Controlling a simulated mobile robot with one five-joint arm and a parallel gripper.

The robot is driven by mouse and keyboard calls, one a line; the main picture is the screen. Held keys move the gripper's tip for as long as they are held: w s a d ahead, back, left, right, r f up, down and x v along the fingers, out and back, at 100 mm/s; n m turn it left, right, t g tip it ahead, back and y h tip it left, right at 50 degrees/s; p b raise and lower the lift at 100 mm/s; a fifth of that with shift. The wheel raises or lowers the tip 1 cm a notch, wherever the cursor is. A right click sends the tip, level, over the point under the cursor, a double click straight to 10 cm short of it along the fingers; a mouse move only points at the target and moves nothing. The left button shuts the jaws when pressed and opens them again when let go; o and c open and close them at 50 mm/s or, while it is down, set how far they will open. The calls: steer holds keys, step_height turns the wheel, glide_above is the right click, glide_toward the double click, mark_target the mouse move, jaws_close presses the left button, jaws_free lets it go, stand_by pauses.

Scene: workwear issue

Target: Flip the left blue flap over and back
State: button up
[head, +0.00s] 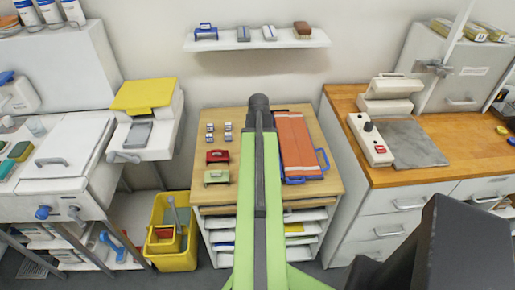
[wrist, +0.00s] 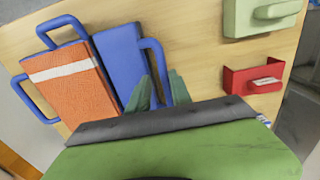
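An orange panel with a white stripe (wrist: 62,68) and blue loop handles lies in the wrist view. It also shows on the wooden top in the head view (head: 296,140). The blue flap (wrist: 118,58) lies beside the orange panel, with a loop handle (wrist: 152,46) on its far side from the panel. In the head view my arm hides this flap. My gripper (wrist: 163,84) has its two teal fingertips on either side of the handle's bar. Whether they press on it I cannot tell.
A red box (head: 217,156) and a green box (head: 217,177) stand on the wooden top (head: 205,194) left of my arm, with several small grey pieces behind them. A yellow bin (head: 175,262) stands on the floor to the left. A wall shelf (head: 255,41) is above.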

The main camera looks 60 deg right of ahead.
step_height(320, 180, up, 8)
steer(key=p, duration=0.7)
steer(key=shift+f, duration=0.1)
steer(key=shift+w, duration=0.1)
steer(key=w+a+n, duration=0.6)
steer(key=w+a, duration=1.3)
steer(key=a, duration=0.2)
steer(key=w+a+n, duration=0.1)
steer(key=a+n, duration=0.1)
steer(key=a, duration=1.2)
steer(key=w+a+n, duration=0.2)
steer(key=a, duration=1.2)
steer(key=shift+w+a+n, duration=0.3)
steer(key=shift+n, duration=0.1)
